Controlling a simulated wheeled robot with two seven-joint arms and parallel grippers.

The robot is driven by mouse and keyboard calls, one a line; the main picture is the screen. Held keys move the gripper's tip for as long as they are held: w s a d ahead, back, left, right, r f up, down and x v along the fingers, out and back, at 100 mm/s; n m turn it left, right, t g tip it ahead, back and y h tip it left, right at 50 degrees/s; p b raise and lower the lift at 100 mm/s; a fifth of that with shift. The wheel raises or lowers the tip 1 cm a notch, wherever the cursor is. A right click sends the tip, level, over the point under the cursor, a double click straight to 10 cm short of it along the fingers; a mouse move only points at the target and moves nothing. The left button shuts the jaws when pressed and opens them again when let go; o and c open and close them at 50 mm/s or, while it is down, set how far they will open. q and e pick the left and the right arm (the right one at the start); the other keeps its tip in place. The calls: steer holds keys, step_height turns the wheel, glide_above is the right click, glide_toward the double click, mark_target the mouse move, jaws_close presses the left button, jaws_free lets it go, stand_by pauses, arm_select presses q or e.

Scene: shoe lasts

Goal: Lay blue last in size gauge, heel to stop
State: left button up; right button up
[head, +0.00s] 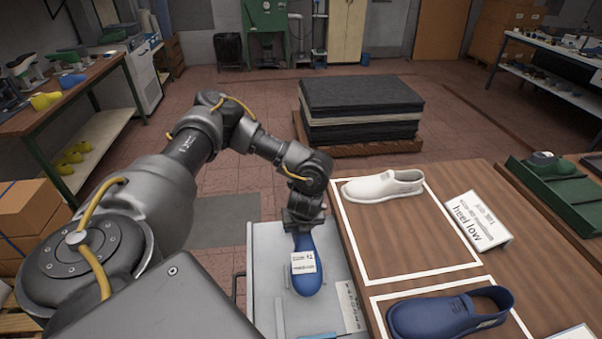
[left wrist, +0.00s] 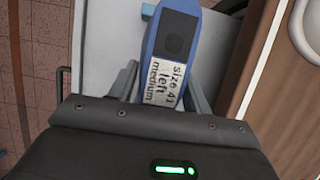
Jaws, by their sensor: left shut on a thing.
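The blue last (head: 308,278) has a white label; in the left wrist view (left wrist: 176,38) it reads size 41, left, medium. My left gripper (head: 303,222) is shut on the blue last at its far end in the head view. The wrist view shows a finger on either side of it (left wrist: 163,88). The last is over a light grey surface (head: 265,262) with a raised strip and a ruled scale plate (head: 350,304), seemingly the size gauge. Whether the last touches that surface, and where the heel stop is, I cannot tell. My right gripper is not in view.
A wooden table (head: 442,190) adjoins on the right. It carries a white shoe (head: 383,186) and a blue shoe (head: 448,313) in white outlines, and a "heel low" sign (head: 476,222). A green tray (head: 556,200) stands farther right. A dark stack (head: 360,108) stands behind.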

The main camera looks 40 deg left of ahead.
arm_select(q)
steer(key=shift+w+f+b, duration=0.15)
steer(key=shift+f+b, duration=0.55)
steer(key=shift+f, duration=0.25)
steer(key=shift+f+b, duration=0.25)
steer(key=shift+b, duration=0.1)
steer(key=shift+f, duration=0.1)
steer(key=shift+a+f+b, duration=0.15)
steer(key=shift+f+b, duration=1.7)
steer(key=shift+f, duration=1.15)
steer(key=shift+f, duration=0.2)
steer(key=o, duration=1.5)
